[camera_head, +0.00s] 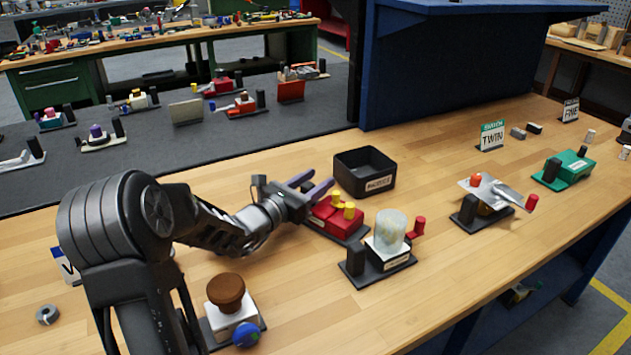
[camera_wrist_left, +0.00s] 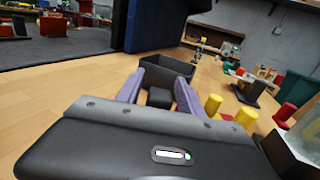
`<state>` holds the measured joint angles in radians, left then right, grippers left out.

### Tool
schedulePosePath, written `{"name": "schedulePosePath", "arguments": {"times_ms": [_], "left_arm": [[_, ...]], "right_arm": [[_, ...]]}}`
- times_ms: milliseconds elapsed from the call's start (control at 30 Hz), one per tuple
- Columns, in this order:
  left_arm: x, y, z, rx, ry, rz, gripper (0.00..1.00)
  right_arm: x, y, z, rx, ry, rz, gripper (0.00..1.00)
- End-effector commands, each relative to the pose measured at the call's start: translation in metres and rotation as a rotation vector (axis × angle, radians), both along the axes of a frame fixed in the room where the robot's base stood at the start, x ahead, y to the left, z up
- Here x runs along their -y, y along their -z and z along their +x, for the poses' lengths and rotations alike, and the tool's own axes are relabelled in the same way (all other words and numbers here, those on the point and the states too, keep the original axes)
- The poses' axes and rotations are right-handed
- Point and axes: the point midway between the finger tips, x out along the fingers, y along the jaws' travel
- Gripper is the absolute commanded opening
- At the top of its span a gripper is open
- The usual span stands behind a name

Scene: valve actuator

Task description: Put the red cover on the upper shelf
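A red block with yellow knobs (camera_head: 338,216) sits on a dark base on the wooden bench; I cannot tell whether it is the red cover. Its yellow knobs (camera_wrist_left: 212,104) also show in the wrist view. My left gripper (camera_head: 312,184) is open with its purple-grey fingers apart, just above and behind this red block. In the wrist view the fingers (camera_wrist_left: 159,90) point toward a black bin, with nothing held between them. My right gripper is not in view.
The open black bin (camera_head: 364,172) stands just beyond the fingers. A device with a pale translucent dome (camera_head: 390,230) stands right of the red block. A brown-knobbed device (camera_head: 228,298) is near my forearm. Bare bench lies left of the bin.

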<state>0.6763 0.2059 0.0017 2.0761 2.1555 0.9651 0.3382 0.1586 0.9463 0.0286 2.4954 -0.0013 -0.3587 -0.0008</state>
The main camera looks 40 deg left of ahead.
Motion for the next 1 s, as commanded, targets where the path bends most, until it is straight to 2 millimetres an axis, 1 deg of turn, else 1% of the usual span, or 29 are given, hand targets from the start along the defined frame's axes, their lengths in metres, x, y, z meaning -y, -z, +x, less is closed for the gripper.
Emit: {"name": "schedulePosePath", "arguments": {"times_ms": [267,367,467,567,667,900,1000], "left_arm": [[0.0,-0.001,0.0,0.0,0.0,0.0,0.47],[0.0,-0.004,0.0,0.0,0.0,0.0,0.47],[-0.001,-0.002,-0.009,-0.002,-0.001,0.001,0.47],[-0.003,-0.003,-0.024,-0.002,-0.003,0.0,0.47],[-0.005,-0.003,-0.043,-0.002,-0.003,0.0,0.47],[-0.009,-0.003,-0.093,-0.001,-0.003,0.0,0.47],[-0.01,-0.003,-0.108,-0.001,-0.002,0.0,0.47]], "right_arm": [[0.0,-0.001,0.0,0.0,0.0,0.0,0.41],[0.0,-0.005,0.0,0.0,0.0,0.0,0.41],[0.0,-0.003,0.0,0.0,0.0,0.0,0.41],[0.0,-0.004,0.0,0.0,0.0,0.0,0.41],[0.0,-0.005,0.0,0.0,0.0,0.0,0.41],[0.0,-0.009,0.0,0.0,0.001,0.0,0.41],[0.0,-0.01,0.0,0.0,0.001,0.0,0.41]]}}
